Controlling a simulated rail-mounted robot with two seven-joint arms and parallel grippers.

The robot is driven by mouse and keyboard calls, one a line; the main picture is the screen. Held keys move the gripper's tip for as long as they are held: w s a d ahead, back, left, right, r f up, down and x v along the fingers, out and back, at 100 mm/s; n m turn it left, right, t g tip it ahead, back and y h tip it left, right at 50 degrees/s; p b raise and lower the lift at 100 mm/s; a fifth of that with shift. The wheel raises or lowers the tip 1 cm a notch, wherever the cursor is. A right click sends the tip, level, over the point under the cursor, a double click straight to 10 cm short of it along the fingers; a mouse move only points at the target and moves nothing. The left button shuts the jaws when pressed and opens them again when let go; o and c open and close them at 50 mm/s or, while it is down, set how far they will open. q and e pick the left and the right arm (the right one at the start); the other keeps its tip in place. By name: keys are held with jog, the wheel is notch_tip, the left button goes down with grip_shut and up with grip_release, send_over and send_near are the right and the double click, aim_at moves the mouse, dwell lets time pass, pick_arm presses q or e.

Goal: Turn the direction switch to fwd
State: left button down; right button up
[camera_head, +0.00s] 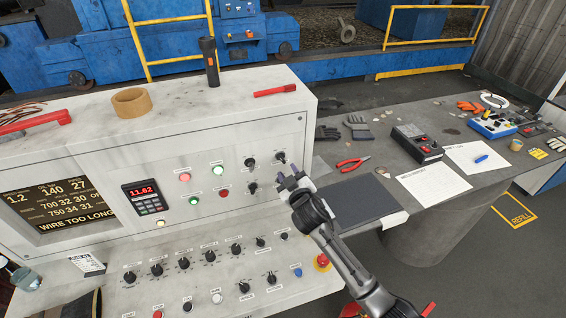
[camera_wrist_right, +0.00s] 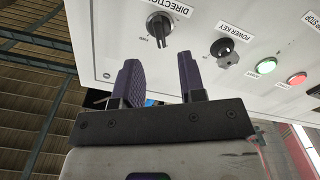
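The direction switch is a black knob (camera_wrist_right: 159,24) with a "DIRECTION" label, shown at the top of the right wrist view. In the head view I take it to be the top-right knob (camera_head: 280,157) of the upright white panel. My right gripper (camera_head: 289,182) is just below and in front of the knob in the head view. In the wrist view its two purple fingers (camera_wrist_right: 160,80) are apart, with nothing between them. They appear clear of the knob. My left gripper is out of view.
A power key knob (camera_wrist_right: 222,48) is beside the switch, then a green light (camera_wrist_right: 266,65) and a red one (camera_wrist_right: 298,79). Another knob (camera_head: 252,188) is close by. A sloping panel below has several knobs and a red emergency button (camera_head: 322,262). A grey table (camera_head: 440,115) stands right.

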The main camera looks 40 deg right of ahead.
aim_at(282, 161)
jog(key=shift+x, duration=2.75)
jog(key=shift+c, duration=0.4)
grip_shut()
